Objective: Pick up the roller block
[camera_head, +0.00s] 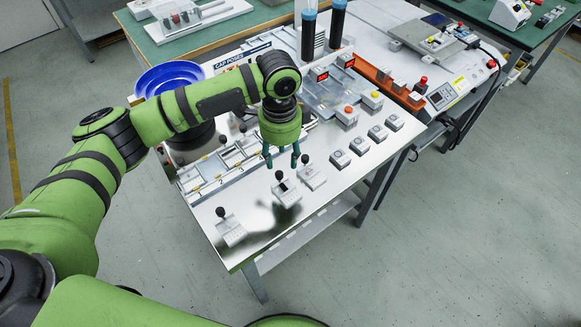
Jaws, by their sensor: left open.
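My left gripper (282,160) is open and empty, pointing down over the front part of the metal-topped table (258,238). Several small light-grey blocks stand along the table's front edge; I cannot tell for sure which is the roller block. One block with a dark top and a black knob (287,194) is just below the fingers in the picture. Another knobbed block (312,178) is to its right, close to the fingertips. A third knobbed block (231,232) stands at the near left. My right gripper is not in view.
Flat grey blocks (358,146) continue rightward along the edge. A sectioned tray (215,172) lies left of the gripper, with a blue bowl (170,77) behind. Dark tubes (308,35) stand at the back. An orange rail (384,82) and control panel (455,92) are right.

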